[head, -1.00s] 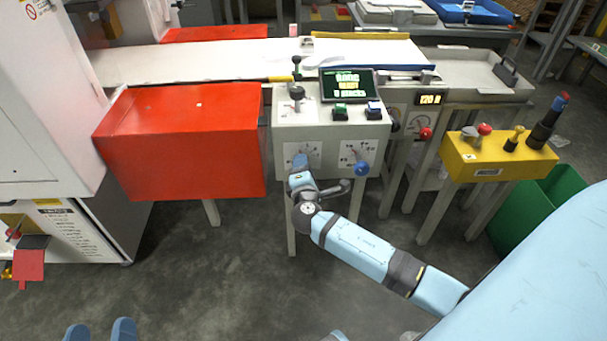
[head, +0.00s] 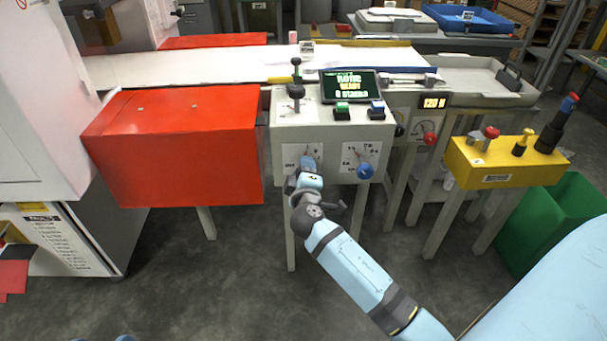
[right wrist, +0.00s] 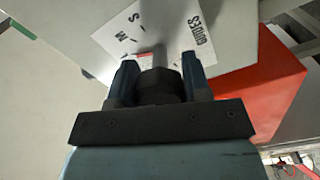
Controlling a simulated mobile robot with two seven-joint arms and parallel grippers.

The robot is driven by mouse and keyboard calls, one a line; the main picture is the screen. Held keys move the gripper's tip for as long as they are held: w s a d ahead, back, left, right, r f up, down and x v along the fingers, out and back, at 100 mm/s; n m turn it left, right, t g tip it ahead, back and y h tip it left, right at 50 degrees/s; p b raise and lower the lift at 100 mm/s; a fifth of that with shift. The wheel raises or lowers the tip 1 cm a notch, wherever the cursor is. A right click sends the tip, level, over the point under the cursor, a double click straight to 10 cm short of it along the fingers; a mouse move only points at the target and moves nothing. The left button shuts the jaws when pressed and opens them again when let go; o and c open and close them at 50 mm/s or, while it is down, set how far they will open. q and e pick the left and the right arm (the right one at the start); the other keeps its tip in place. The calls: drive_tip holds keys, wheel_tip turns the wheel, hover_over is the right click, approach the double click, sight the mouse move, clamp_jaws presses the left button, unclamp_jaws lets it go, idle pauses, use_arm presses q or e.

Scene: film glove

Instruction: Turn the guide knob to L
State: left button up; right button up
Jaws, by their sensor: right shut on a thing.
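The guide knob (right wrist: 160,84) is dark and sits between the fingertips of my right gripper (right wrist: 158,76) in the right wrist view. The gripper is shut on it. Behind it is a white dial plate (right wrist: 120,38) marked GUIDES, with S and M readable; the pointer's exact position is hard to tell. In the head view my right gripper (head: 306,172) reaches the left dial on the front of the grey console (head: 330,135) and hides the knob. Only slight bluish tips, seemingly my left gripper (head: 125,338), show at the bottom edge.
A second dial with a blue knob (head: 364,171) is close to the right. The console top has a lever (head: 296,90), a green button (head: 342,111), a blue button (head: 376,110) and a screen (head: 350,85). A red box (head: 175,145) stands left, a yellow control box (head: 505,160) right.

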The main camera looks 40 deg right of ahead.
idle(0.5)
drive_tip(key=o, duration=0.9)
drive_tip(key=shift+o, duration=0.2)
